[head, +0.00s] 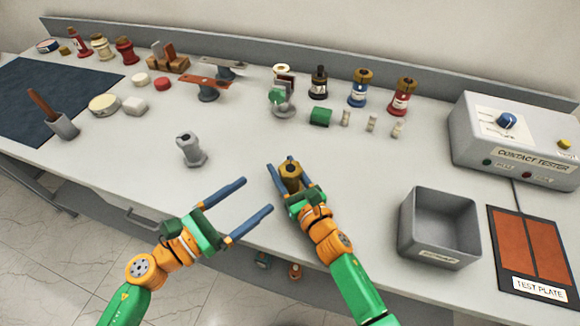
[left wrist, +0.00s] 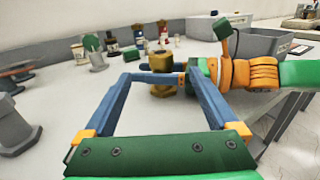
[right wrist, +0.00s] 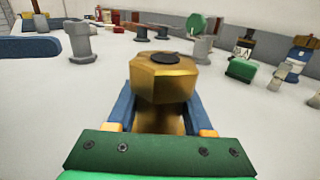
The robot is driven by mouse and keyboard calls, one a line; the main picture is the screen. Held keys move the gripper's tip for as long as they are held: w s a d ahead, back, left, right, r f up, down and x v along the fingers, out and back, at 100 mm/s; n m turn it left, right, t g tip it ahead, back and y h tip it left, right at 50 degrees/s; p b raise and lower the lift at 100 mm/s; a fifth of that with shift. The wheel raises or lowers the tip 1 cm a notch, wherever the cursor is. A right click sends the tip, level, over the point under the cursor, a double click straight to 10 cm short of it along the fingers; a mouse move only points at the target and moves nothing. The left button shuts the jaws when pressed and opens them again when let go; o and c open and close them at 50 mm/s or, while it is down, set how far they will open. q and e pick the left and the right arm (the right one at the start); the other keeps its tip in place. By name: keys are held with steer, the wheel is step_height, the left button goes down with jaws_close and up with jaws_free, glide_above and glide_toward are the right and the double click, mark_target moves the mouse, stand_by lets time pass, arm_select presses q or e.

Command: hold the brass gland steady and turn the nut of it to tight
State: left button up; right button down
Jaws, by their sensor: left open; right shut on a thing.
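The brass gland (head: 291,176), with a hex nut on top and a dark centre, stands upright between the fingers of my right gripper (head: 292,178). The right gripper is shut on its lower body. The gland fills the middle of the right wrist view (right wrist: 164,80). My left gripper (head: 258,196) is open and empty, to the left of the gland, with its fingers pointing toward it. In the left wrist view the gland (left wrist: 161,72) shows beyond the open fingertips. Whether the gland touches the table is hidden.
A grey bolt-like fitting (head: 190,149) stands left of the grippers. A grey bin (head: 404,232), the contact tester (head: 480,150) and the test plate (head: 497,265) are at the right. Bushings and small parts line the back. The table between fitting and gland is clear.

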mark_target(291, 168)
arm_select(q)
steer(key=x, duration=1.1)
steer(key=shift+w+d, duration=0.2)
steer(key=shift+d, duration=0.05)
steer(key=shift+c, duration=0.2)
steer(key=c, duration=1.3)
steer(key=shift+m+g+h, duration=0.3)
steer(key=shift+f+m+g+h, duration=0.1)
steer(key=shift+m+g+h, duration=0.75)
steer(key=shift+g, duration=0.35)
steer(key=shift+m+g+h, duration=1.05)
steer(key=shift+m+g, duration=0.8)
steer(key=shift+g, duration=1.05)
